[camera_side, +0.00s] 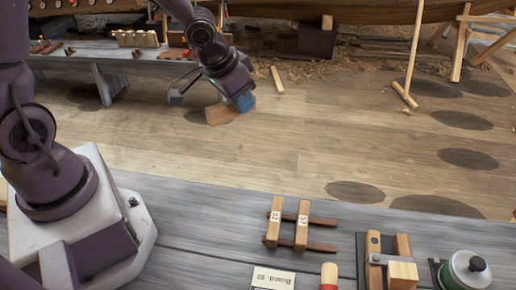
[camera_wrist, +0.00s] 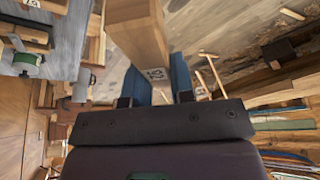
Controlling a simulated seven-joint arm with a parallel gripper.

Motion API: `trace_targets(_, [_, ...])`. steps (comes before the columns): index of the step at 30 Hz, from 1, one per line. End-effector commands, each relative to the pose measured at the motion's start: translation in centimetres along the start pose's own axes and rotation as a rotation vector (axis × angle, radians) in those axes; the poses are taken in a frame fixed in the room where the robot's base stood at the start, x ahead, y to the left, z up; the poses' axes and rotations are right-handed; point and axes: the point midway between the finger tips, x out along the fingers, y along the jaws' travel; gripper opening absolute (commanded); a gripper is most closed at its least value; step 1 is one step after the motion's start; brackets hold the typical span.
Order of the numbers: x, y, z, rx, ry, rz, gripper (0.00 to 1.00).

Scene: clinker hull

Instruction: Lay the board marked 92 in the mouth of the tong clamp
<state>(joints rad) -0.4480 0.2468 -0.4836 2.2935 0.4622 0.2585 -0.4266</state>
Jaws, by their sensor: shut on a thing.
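My gripper (camera_side: 220,103) is shut on a wooden board (camera_side: 216,114), held in the air over the floor, well away from the near bench. In the wrist view the board (camera_wrist: 138,38) sits between the blue finger pads and reaches up out of frame. It bears a white label (camera_wrist: 157,74), whose number I cannot read surely. What looks like the tong clamp (camera_side: 375,250), wood with dark metal, stands on the near bench at right, with a pale wooden block (camera_side: 402,274) at its front. Its mouth is not clearly visible.
Two labelled boards (camera_side: 273,222) (camera_side: 302,226) lie across dark rods on the near bench. A far bench (camera_side: 130,55) carries more wooden pieces.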

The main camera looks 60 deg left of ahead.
Motion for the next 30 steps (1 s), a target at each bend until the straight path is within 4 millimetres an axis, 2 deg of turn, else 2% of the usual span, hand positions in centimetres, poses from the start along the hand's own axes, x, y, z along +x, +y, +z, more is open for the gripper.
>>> trace_targets(23, [0.0,0.2,0.0,0.005,0.002,0.002,0.00])
trace_targets(26, [0.3,1.0,0.3,0.026,0.000,0.010,0.00])
trace_targets(30, [1.3,3.8,1.5,0.100,-0.002,0.041,0.00])
